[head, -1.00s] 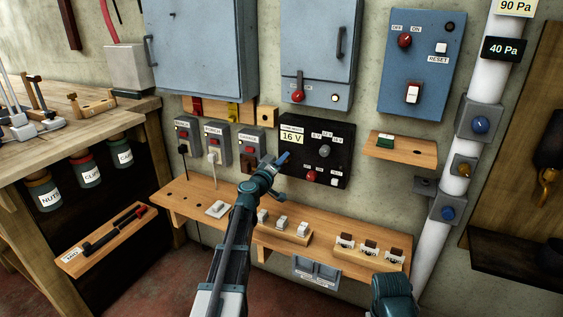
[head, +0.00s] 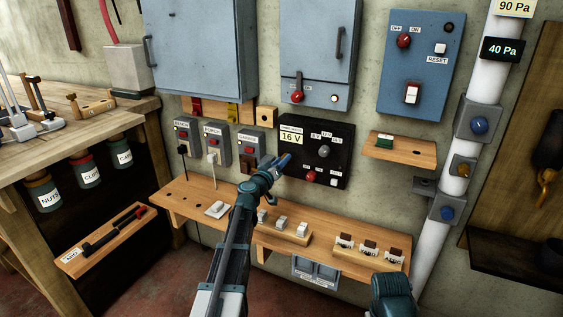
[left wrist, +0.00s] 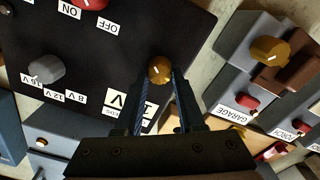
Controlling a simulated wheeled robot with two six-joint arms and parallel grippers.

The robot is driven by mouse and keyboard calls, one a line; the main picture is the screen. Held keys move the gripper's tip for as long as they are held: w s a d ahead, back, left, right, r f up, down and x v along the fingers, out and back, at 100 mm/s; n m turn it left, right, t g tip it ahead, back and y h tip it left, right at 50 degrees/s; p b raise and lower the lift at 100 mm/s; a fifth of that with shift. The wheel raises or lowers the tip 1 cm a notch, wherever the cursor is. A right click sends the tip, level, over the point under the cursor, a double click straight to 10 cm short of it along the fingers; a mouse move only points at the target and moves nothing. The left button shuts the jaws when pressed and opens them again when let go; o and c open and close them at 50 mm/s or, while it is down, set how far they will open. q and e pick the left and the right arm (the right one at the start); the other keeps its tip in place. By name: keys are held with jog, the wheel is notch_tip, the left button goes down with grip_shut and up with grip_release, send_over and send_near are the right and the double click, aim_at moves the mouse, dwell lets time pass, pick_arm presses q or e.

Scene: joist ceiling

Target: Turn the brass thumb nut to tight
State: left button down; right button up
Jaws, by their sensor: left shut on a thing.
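My left gripper (head: 282,162) is at the lower left part of the black panel with the 16 V display. In the left wrist view its two fingers (left wrist: 160,82) stand on either side of a round brass nut (left wrist: 159,70) with a short pale mark on its face. The gripper is shut on this nut. In the head view the nut is hidden behind the gripper. No tight or loose label can be read beside it.
The black panel (head: 338,148) also carries a grey selector knob (head: 323,151) and a red switch (head: 310,176). Switch boxes, one labelled GARAGE (left wrist: 234,116), stand close beside it. A wooden shelf (head: 185,205) with small parts runs below. Part of my right arm shows at lower right.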

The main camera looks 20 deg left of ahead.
pick_arm(q)
jog(key=shift+s+d, duration=0.1)
jog(key=c, duration=0.5)
grip_release()
jog(key=s, duration=1.3)
jog(key=shift+s+a, duration=0.35)
jog(key=shift+a, duration=0.05)
